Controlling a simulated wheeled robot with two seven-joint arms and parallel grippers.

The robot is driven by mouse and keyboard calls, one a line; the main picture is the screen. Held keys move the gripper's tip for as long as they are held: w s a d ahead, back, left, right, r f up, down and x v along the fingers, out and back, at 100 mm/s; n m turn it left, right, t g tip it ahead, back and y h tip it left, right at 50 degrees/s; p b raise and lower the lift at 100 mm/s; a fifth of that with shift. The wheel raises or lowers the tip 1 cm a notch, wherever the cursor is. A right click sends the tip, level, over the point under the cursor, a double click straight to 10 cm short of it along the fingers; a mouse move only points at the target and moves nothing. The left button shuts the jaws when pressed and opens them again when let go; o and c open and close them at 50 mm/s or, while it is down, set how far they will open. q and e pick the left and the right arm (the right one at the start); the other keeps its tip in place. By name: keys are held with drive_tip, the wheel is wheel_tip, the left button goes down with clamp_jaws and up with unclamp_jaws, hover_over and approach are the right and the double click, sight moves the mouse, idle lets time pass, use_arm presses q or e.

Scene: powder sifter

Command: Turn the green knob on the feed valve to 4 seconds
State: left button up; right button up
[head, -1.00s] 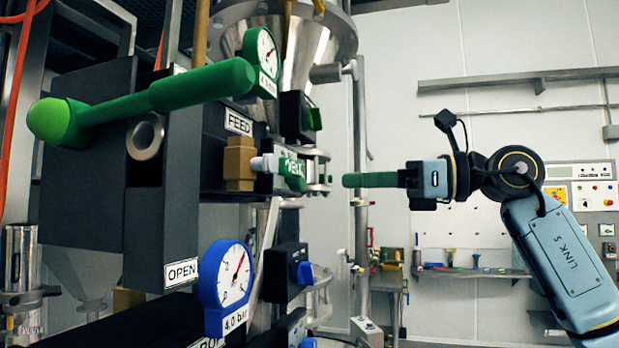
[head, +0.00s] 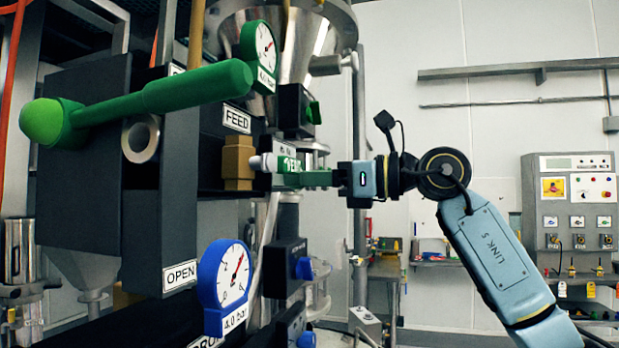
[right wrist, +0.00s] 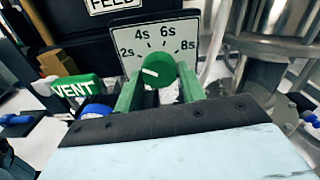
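In the right wrist view the green knob (right wrist: 158,70) sits before a white dial plate (right wrist: 190,28) marked 2s, 4s, 6s and 8s. Its white pointer mark slants up and left, toward the 2s side. My right gripper (right wrist: 161,74) has one green finger on each side of the knob. The fingers are apart, and I cannot tell whether they touch it. My left gripper is not in view.
The VENT handle (right wrist: 78,88) lies close left of my right gripper. A long green lever (head: 165,95) juts out at the upper left. A blue gauge (head: 224,275) and a blue knob (head: 303,268) are below. A control panel (head: 575,195) stands far right.

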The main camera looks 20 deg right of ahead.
drive_tip(key=c, duration=0.5)
drive_tip(key=shift+c, duration=0.2)
drive_tip(key=shift+m, duration=0.3)
drive_tip(key=shift+s+m+p, duration=0.15)
drive_tip(key=shift+m+p, duration=0.95)
drive_tip(key=shift+m, duration=2.4)
drive_tip(key=o, duration=1)
